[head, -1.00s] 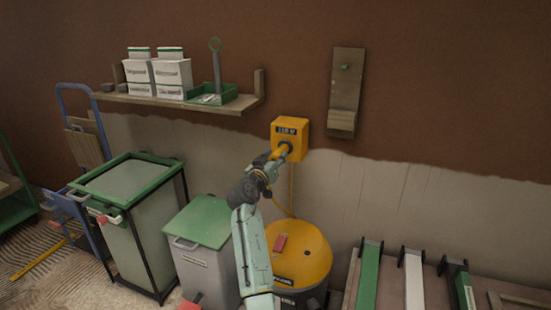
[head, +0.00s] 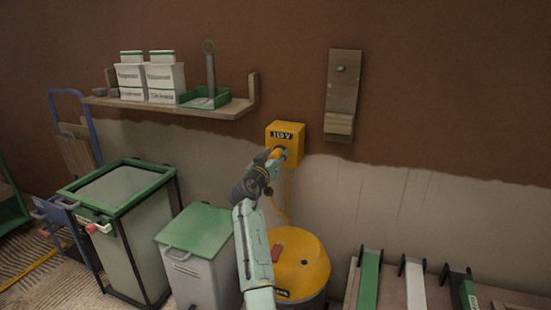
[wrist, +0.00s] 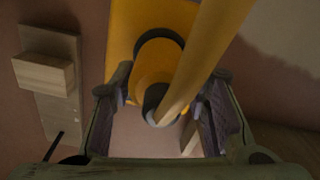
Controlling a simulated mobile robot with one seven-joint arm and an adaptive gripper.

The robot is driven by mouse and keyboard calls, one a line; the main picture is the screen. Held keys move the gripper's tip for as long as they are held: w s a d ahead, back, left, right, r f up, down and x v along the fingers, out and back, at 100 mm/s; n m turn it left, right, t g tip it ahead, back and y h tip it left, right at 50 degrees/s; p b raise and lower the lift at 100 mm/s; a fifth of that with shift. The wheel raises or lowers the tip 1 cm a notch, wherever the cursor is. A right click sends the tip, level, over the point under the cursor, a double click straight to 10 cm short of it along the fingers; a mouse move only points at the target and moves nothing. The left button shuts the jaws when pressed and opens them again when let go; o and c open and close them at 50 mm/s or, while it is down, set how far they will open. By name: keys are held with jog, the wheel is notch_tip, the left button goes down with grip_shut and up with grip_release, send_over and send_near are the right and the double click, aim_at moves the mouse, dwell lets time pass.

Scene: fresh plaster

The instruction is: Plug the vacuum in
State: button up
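The yellow 110 V socket box (head: 286,130) is fixed to the wall, and it fills the upper middle of the wrist view (wrist: 120,40). The yellow plug (wrist: 153,65) sits against a dark ring on the box's face, in line with it; its pins are hidden. Its thick yellow cable (wrist: 205,60) crosses in front of the plug in the wrist view. My gripper (wrist: 165,95) is around the plug's near end, with gaps showing between the fingers and the plug. In the head view my gripper (head: 268,162) is just in front of the box. The vacuum (head: 305,262), a yellow-topped drum, stands below.
A wooden wall board (head: 343,95) hangs right of the box. A shelf (head: 170,108) with white boxes and a green tray is at the upper left. Green-lidded bins (head: 200,228) stand at the lower left. A bench with rails (head: 413,285) is at the lower right.

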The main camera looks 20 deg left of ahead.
jog(key=shift+o, duration=1.3)
jog(key=shift+s+f, duration=0.1)
jog(key=s, duration=1.2)
jog(key=shift+a, duration=0.25)
